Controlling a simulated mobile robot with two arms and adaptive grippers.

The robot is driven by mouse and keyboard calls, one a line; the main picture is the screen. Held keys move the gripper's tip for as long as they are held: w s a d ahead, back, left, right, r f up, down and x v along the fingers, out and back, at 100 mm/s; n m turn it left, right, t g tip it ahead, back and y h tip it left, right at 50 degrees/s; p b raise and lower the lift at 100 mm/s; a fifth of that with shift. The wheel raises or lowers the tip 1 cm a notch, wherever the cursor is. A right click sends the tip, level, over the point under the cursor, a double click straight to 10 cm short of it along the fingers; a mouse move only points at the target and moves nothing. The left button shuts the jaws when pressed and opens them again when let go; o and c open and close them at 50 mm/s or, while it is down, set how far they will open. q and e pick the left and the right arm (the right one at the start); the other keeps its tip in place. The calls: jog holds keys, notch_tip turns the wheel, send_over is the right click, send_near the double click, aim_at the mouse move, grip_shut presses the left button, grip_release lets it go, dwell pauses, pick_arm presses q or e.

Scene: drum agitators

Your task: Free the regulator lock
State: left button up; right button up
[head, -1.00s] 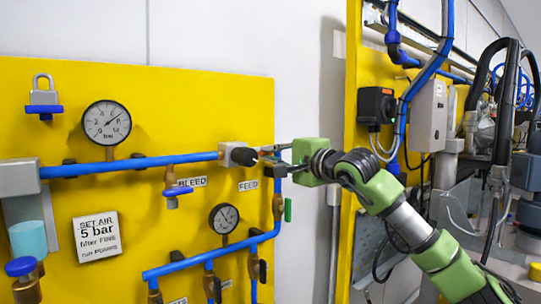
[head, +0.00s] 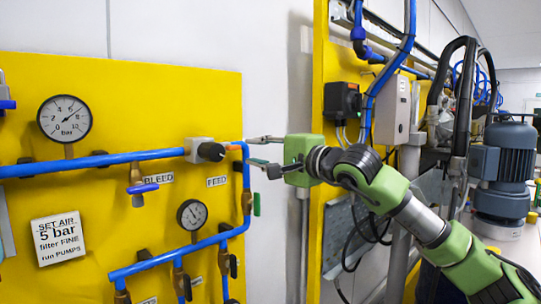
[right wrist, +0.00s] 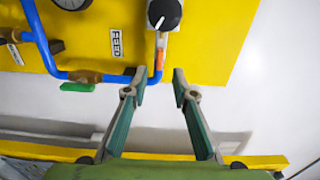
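The regulator (head: 198,150) is a light grey block with a black knob (head: 211,152) on the yellow panel, on the upper blue pipe. The knob also shows at the top of the right wrist view (right wrist: 164,14). A small orange piece (head: 234,147) sits just right of the knob; it also shows in the right wrist view (right wrist: 160,58). My right gripper (head: 252,151) is open and empty, a short way right of the knob and apart from it. Its two fingers also show spread in the right wrist view (right wrist: 158,88). My left gripper is out of view.
The yellow panel carries a large gauge (head: 64,119), a smaller gauge (head: 192,214), a blue-handled bleed valve (head: 142,188) and a "SET AIR 5 bar" sign (head: 59,238). A grey motor (head: 503,165) stands at the right. Bare white wall lies between the yellow panels.

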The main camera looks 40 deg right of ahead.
jog(key=shift+s+d, duration=0.1)
jog(key=shift+s, duration=2.3)
